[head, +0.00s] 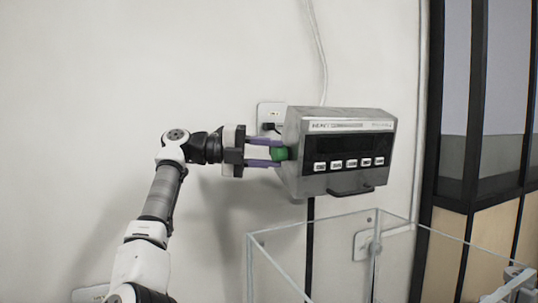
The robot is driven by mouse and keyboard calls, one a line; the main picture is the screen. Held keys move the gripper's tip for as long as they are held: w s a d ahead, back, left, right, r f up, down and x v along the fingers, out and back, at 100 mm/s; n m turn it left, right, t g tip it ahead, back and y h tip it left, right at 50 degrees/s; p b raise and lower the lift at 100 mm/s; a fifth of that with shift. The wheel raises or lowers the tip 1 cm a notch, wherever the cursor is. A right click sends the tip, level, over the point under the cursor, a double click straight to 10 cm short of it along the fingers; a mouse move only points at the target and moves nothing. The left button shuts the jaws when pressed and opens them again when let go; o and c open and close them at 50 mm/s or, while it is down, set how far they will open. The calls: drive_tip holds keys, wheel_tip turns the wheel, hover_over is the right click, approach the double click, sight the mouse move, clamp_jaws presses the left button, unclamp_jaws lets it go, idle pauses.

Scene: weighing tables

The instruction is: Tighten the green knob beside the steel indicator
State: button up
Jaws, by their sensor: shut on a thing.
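The steel indicator (340,150) is a grey metal box with a dark display and a row of white buttons, mounted on a post in front of the wall. The green knob (280,154) sits at its left side. My gripper (277,152) reaches in from the left, with its two purple fingers above and below the knob. The fingers are shut on the knob, and their tips are close to the indicator's left side. Part of the knob is hidden by the lower finger and the housing.
A glass-walled enclosure (311,228) stands below the indicator. A wall socket (270,112) with a black plug is behind the gripper. A cable runs up the wall. A dark-framed window or door (478,130) is at the right.

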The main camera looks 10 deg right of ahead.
drive_tip(key=m+t+y, duration=0.1)
drive_tip(key=m, duration=0.2)
drive_tip(key=shift+r+m, duration=0.1)
drive_tip(key=shift+m, duration=0.2)
drive_tip(key=shift+s+m+t+y, duration=0.1)
drive_tip(key=shift+m+t+y, duration=0.45)
drive_tip(key=shift+m, duration=0.65)
drive_tip(key=o, duration=1)
drive_tip(key=shift+c, duration=0.2)
